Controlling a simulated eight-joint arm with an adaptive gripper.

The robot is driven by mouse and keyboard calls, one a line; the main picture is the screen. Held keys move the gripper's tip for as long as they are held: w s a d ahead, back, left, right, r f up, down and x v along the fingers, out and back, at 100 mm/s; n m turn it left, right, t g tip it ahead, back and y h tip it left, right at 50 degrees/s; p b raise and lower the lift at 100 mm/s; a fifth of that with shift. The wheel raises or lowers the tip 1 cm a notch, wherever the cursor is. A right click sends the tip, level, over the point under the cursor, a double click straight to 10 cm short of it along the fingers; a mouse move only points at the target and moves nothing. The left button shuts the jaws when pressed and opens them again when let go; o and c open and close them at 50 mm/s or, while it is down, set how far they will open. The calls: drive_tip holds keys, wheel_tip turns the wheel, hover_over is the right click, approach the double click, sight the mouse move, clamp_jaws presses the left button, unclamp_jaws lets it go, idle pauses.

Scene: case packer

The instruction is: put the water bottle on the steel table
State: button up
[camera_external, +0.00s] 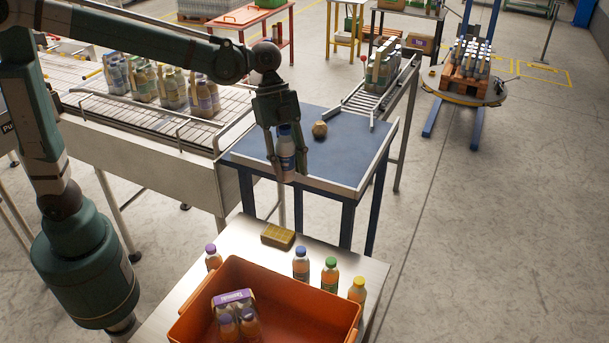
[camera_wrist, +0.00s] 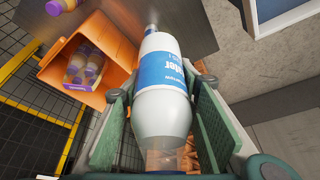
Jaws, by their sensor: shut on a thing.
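The water bottle (camera_external: 287,153) is white with a blue label and a blue cap. My gripper (camera_external: 286,165) is shut on it and holds it roughly upright in the air. In the external view it appears against the near edge of the blue-topped table. The wrist view shows the bottle (camera_wrist: 163,85) between the green fingers, its label reading "water". The steel table (camera_external: 240,237) stands in front, nearer the camera, with its surface below the bottle's height. Part of its top is hidden by the orange crate.
On the steel table are an orange crate (camera_external: 283,284) holding a bottle pack (camera_external: 235,299), a yellow-brown block (camera_external: 278,236), and bottles with purple (camera_external: 213,257), blue (camera_external: 301,264), green (camera_external: 330,274) and yellow (camera_external: 357,289) caps. The blue-topped table (camera_external: 335,160) carries a small round brown object (camera_external: 320,130).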

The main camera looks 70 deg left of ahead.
drive_tip(key=s+d+m+g, duration=0.1)
drive_tip(key=s+d+m, duration=0.2)
drive_tip(key=s+d, duration=0.65)
wheel_tip(320, 180, down, 15)
drive_tip(key=a, duration=0.1)
drive_tip(key=shift+s, duration=0.25)
drive_tip(key=shift+a, duration=0.1)
wheel_tip(320, 180, down, 14)
idle(0.7)
drive_tip(key=shift+b, duration=0.3)
drive_tip(key=shift+f, duration=1.95)
drive_tip(key=shift+f, duration=0.2)
drive_tip(key=o, duration=1)
